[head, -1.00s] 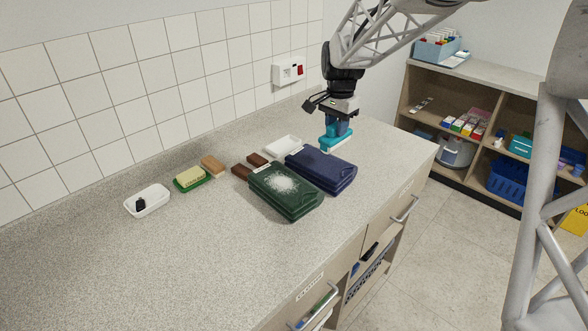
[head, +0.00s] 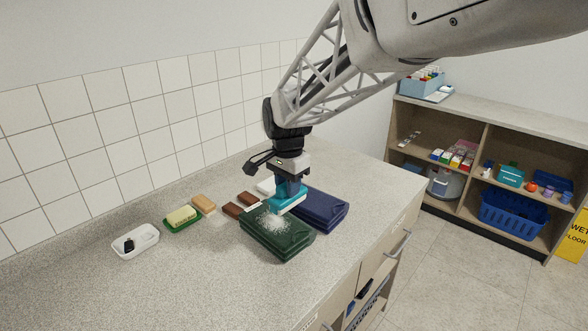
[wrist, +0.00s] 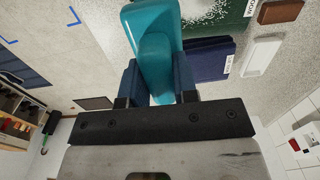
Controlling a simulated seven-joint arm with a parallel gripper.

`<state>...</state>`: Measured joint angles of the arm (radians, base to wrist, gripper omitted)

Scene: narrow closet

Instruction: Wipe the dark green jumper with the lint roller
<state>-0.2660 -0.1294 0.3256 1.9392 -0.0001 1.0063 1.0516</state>
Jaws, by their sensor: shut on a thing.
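The dark green jumper (head: 292,246) lies folded on the counter, with a patch of white lint on its top. My gripper (head: 289,187) is shut on the teal lint roller (head: 287,200), which hangs below the fingers over the back right part of the jumper. I cannot tell whether the roller touches the cloth. In the wrist view the lint roller (wrist: 152,50) sits between the fingers, and the green jumper (wrist: 238,12) with white specks shows at the top edge. The roller hides part of the jumper in the head view.
A folded navy garment (head: 324,209) lies close on the right. Brown blocks (head: 232,210) and a mostly hidden white dish (head: 265,187) sit behind. The front left counter is clear.

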